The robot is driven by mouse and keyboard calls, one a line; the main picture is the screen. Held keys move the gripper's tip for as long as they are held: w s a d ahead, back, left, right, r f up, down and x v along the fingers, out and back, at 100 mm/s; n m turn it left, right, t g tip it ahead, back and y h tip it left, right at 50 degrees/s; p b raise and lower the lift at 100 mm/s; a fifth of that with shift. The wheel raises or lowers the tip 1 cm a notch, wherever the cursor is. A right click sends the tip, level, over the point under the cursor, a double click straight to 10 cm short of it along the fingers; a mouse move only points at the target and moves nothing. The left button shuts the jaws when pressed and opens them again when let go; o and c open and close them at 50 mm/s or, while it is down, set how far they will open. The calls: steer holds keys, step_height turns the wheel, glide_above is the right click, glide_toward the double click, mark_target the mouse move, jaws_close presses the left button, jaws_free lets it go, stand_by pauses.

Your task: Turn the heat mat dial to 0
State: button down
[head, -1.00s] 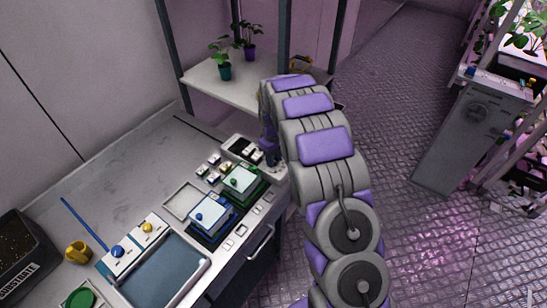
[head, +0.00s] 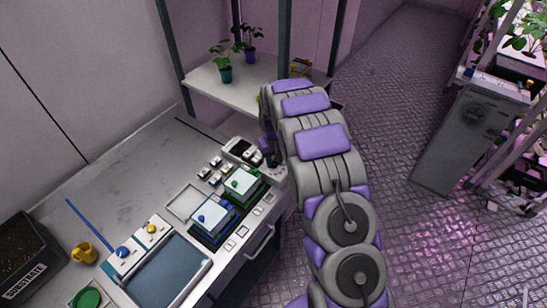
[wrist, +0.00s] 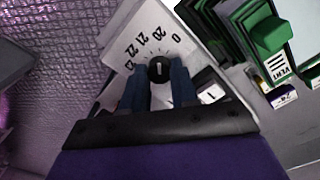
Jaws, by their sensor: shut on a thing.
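The heat mat dial (wrist: 159,69) is a round black knob with a white pointer line on a white panel (wrist: 143,34). Numbers 0, 20, 21, 22 and 23 curve around it. The pointer stands roughly upright in the wrist view, near 20; its exact setting is hard to read. My gripper (wrist: 159,82) is shut on the dial, with one blue finger on each side. In the head view, the white control box (head: 237,146) is at the bench's right end, and my arm hides the dial.
Green (head: 243,185) and blue (head: 211,217) lidded units stand along the bench's front. A blue tray (head: 165,270), yellow mug (head: 84,252) and substrate bin (head: 25,258) are further left. A shelf (head: 235,88) with potted plants is behind. The floor (head: 400,90) to the right is open.

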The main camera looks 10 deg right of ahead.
mark_target(273, 162)
steer(key=m+p, duration=0.1)
steer(key=m, duration=0.5)
steer(key=shift+p, duration=0.3)
steer(key=shift+m, duration=0.3)
steer(key=c, duration=0.9)
jaws_free()
steer(key=shift+o, duration=0.2)
steer(key=shift+r, duration=0.1)
step_height(273, 162, up, 17)
steer(key=p, duration=0.1)
